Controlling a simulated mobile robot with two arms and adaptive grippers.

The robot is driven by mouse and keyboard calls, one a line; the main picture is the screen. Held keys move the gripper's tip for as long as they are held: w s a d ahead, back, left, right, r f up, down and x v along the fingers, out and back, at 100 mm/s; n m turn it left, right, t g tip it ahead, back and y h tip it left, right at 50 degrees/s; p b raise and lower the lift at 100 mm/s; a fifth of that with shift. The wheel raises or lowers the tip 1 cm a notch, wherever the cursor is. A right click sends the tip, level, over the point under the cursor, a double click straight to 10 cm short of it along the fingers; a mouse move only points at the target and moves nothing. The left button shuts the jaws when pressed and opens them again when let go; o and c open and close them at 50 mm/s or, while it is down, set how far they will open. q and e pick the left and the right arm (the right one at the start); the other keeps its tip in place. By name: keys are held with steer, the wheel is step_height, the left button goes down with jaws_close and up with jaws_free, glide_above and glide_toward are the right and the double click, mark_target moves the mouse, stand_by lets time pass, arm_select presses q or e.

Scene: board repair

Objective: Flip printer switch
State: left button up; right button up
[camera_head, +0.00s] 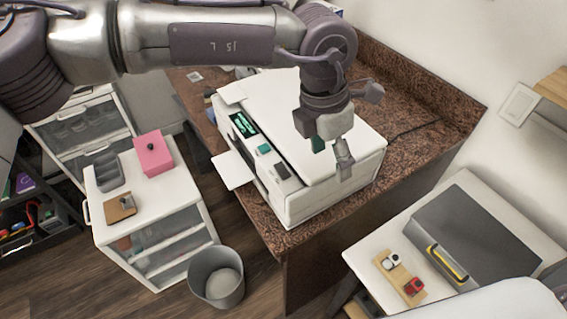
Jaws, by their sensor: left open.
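The white printer (330,193) stands on a brown speckled counter. Its front control strip has a dark panel with green markings (243,124), a teal piece (264,149) and a dark piece (281,171). I cannot tell which part, if any, is the switch. My left arm comes in from the left across the top. My left gripper (331,156) is open and points down over the printer's right part. It looks empty, and I cannot tell whether it touches the printer. It hides part of the printer's top. My right gripper is not in view.
A white drawer cabinet (171,206) with a pink box (153,153) stands at the left. A grey bin (217,278) is on the floor. The counter (408,146) is mostly bare right of the printer. A white table (372,243) with a dark grey panel (470,235) is lower right.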

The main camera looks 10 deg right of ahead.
arm_select(q)
steer(key=w+a+r+t+y, duration=0.2)
steer(key=w+a+r+y, duration=0.1)
steer(key=w+a, duration=0.3)
steer(key=p, duration=0.4)
glide_toward(283, 170)
steer(key=shift+n, duration=0.4)
steer(key=f, duration=0.5)
steer(key=w+a+f, duration=0.1)
steer(key=f, duration=0.2)
